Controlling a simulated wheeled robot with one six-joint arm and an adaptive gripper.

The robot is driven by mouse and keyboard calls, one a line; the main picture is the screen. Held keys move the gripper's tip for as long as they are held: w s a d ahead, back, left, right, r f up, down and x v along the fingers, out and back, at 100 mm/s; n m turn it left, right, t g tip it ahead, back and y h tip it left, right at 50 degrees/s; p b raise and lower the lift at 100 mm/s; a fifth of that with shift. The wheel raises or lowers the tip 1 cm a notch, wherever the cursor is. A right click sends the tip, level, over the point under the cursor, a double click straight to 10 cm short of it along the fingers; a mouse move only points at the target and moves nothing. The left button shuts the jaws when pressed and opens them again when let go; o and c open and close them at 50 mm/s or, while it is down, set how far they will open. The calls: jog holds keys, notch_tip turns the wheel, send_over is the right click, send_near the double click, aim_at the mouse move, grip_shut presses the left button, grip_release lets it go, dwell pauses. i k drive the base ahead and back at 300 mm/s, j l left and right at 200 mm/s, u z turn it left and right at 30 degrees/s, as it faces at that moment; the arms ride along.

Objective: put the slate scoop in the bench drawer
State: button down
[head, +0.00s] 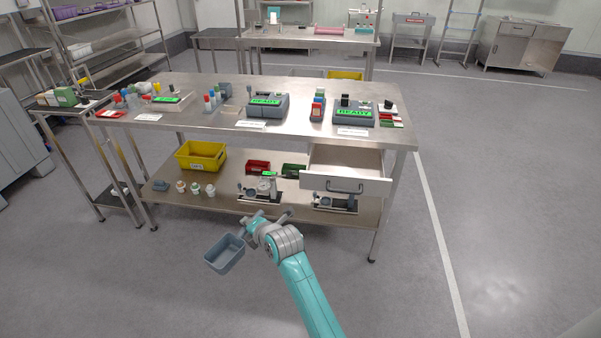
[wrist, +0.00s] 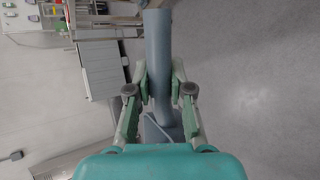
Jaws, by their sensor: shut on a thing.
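The slate scoop (head: 225,254) is a blue-grey open box-like scoop, held out in front of the bench near its lower shelf. My gripper (head: 256,222) is shut on its handle. In the wrist view the grey-blue handle (wrist: 158,55) runs between the two fingers of my gripper (wrist: 160,88), and the scoop's bowl is mostly hidden behind my wrist. The bench drawer (head: 345,184) is pulled open at the bench's right end, with its inside showing pale and empty where visible. The scoop is left of the drawer, lower in the picture and apart from it.
The steel bench top (head: 215,120) carries two grey READY devices, bottles and small blocks. The lower shelf (head: 225,200) holds a yellow bin (head: 201,155), red and green bins, and small instruments. Open floor (head: 490,200) lies to the right.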

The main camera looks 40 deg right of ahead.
aim_at(352, 169)
jog(key=i+l+u, duration=0.15)
jog(key=l+u, duration=0.2)
jog(key=l, duration=0.15)
jog(key=l+u, duration=0.35)
jog(key=l, duration=0.2)
jog(key=i, duration=0.05)
